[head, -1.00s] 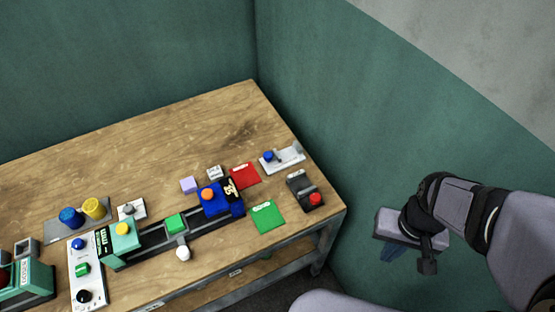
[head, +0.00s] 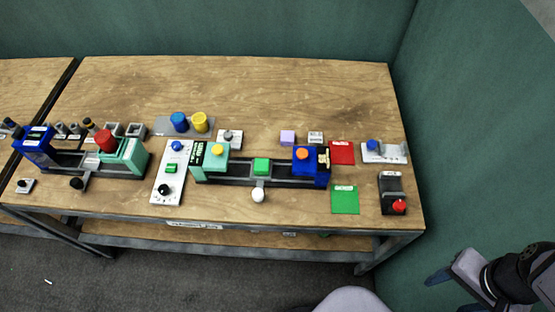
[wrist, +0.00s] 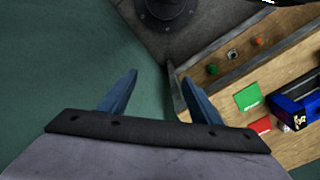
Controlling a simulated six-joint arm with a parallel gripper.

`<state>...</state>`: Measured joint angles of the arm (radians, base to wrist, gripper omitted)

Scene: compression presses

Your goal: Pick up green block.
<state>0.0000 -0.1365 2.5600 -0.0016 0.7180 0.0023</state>
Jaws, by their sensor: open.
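The green block (head: 262,166) sits on the dark rail of the right-hand press, between its teal end (head: 212,160) and its blue end (head: 308,170). A white-knobbed handle (head: 258,195) sticks out in front of it. A flat green pad (head: 345,199) lies right of the press. My gripper (head: 440,276) is off the table at the lower right, far from the block. In the wrist view my gripper (wrist: 160,76) shows two blue fingers spread apart with nothing between them. The green pad (wrist: 248,97) shows there; I do not see the block.
A red pad (head: 342,152), a lilac cube (head: 287,138) and a white control panel (head: 168,173) surround the press. A red-buttoned box (head: 394,195) stands near the table's right edge. A second press (head: 80,160) is at left. The back of the table is clear. A green wall is behind.

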